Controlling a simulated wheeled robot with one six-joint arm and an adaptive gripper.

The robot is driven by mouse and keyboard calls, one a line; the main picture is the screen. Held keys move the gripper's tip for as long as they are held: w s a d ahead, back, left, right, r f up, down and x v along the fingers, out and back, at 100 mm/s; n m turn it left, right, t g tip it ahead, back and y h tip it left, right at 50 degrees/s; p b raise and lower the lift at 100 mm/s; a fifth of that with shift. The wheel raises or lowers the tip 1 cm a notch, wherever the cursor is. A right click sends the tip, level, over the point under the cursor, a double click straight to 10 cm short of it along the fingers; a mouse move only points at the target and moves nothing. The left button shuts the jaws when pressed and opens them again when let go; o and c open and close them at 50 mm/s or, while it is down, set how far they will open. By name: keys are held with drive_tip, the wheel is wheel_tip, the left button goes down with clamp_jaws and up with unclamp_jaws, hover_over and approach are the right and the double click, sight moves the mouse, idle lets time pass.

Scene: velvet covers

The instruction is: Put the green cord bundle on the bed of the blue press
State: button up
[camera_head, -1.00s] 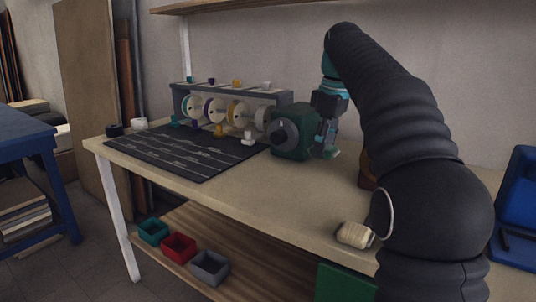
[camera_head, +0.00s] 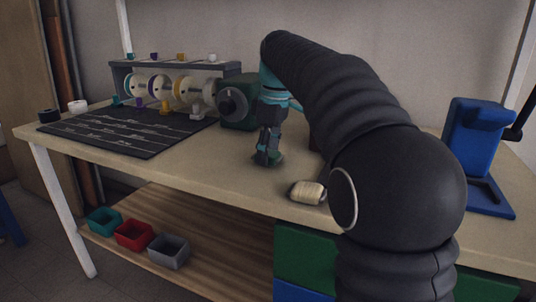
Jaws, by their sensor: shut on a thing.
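My gripper (camera_head: 267,152) points down over the middle of the workbench, in front of the dark green machine. It is shut on the green cord bundle (camera_head: 273,160), which shows as a small dark green shape at the fingertips and is largely hidden by them. I cannot tell whether the bundle touches the tabletop. The blue press (camera_head: 474,137) stands upright at the right end of the bench, with a dark lever on its right side. Its flat blue bed (camera_head: 492,199) lies at the front and looks mostly bare. My arm crosses the view between gripper and press.
The green machine (camera_head: 238,103), a spool rack (camera_head: 176,68) and a dark mat (camera_head: 125,132) occupy the left and back. Teal, red and grey bins (camera_head: 169,250) sit on the lower shelf.

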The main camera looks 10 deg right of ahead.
drive_tip(key=shift+f, duration=0.3)
drive_tip(key=o, duration=1)
drive_tip(key=shift+r, duration=0.1)
